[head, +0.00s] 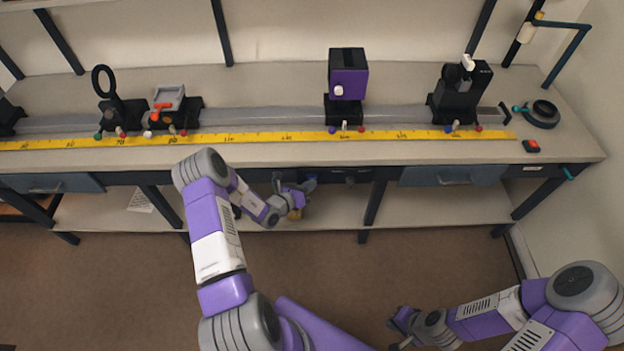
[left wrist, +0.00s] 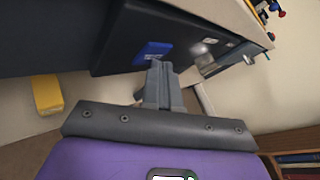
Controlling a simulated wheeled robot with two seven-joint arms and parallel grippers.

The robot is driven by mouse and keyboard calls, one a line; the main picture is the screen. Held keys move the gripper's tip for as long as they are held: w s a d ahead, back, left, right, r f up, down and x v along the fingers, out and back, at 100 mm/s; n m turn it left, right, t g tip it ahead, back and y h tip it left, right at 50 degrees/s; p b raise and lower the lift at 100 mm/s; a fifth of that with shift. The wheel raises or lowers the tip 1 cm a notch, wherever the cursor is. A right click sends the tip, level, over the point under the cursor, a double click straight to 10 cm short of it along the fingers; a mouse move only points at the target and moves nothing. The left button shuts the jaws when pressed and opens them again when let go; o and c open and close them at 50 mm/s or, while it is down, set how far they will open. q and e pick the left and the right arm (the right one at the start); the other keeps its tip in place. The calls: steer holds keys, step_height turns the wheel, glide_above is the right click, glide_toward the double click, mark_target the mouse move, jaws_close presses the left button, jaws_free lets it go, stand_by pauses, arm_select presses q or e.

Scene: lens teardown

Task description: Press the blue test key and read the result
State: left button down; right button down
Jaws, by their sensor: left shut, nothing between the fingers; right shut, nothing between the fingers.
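The blue test key (left wrist: 152,51) shows in the left wrist view on the face of a dark box (left wrist: 118,45) under the bench top. My left gripper (left wrist: 157,66) is shut and empty, its fingertips at the key's lower edge in that view. I cannot tell whether they touch it. In the head view my left gripper (head: 308,185) is at the bench's front edge, beside the dark panel (head: 350,177); the key cannot be made out there. My right gripper (head: 396,325) is shut and empty, low over the floor in front of the bench. No readable result shows.
The bench top (head: 440,150) carries a rail (head: 260,115) with several mounts, including a purple box (head: 348,80), and a yellow ruler (head: 270,136). A small red-topped box (head: 531,146) lies at the right. A drawer (head: 450,175) and a lower shelf (head: 430,208) are below.

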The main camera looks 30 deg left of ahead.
arm_select(q)
steer(key=shift+s+d, duration=0.1)
stand_by(0.3)
steer(key=shift+s+d+p, duration=0.3)
steer(key=shift+s+p, duration=0.15)
steer(key=shift+s, duration=0.15)
steer(key=s+d, duration=0.1)
steer(key=s+p, duration=0.1)
steer(key=s, duration=0.1)
steer(key=s+d+p, duration=0.1)
steer(key=shift+s+d, duration=0.15)
steer(key=shift+d, duration=0.15)
stand_by(0.7)
